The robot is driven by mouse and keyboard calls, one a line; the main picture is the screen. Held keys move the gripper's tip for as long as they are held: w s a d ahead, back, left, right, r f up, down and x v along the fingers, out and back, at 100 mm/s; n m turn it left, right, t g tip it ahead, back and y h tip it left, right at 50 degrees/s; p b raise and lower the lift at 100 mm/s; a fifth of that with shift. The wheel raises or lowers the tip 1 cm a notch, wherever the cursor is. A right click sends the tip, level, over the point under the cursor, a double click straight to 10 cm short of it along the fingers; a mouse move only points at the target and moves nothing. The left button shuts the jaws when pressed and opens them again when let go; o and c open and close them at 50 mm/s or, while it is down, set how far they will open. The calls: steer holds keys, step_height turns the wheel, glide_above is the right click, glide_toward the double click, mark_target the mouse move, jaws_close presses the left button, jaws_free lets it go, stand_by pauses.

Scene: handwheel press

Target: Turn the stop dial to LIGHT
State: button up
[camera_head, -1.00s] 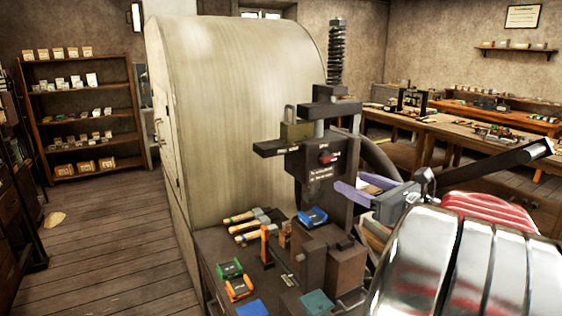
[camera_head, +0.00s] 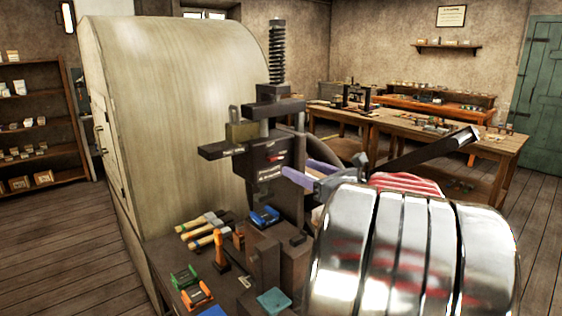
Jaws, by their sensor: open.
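The press (camera_head: 262,98) is a dark upright machine with a coiled screw on top. On the face of its head is a small dial (camera_head: 275,157) with a little red on it. White lettering shows near the dial but is too small to read, so I cannot tell its setting. My gripper (camera_head: 300,171), with purple fingers, is open just right of and slightly below the dial. I cannot tell whether a fingertip touches the press. Nothing shows between the fingers.
A large beige rounded cabinet (camera_head: 175,110) stands behind the press on the left. Workbenches (camera_head: 400,128) stand at the back right.

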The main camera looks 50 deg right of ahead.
mark_target(277, 158)
steer(key=w, duration=0.6)
steer(key=w+d, duration=0.1)
steer(key=w, duration=0.2)
steer(key=shift+w, duration=0.15)
steer(key=c, duration=1)
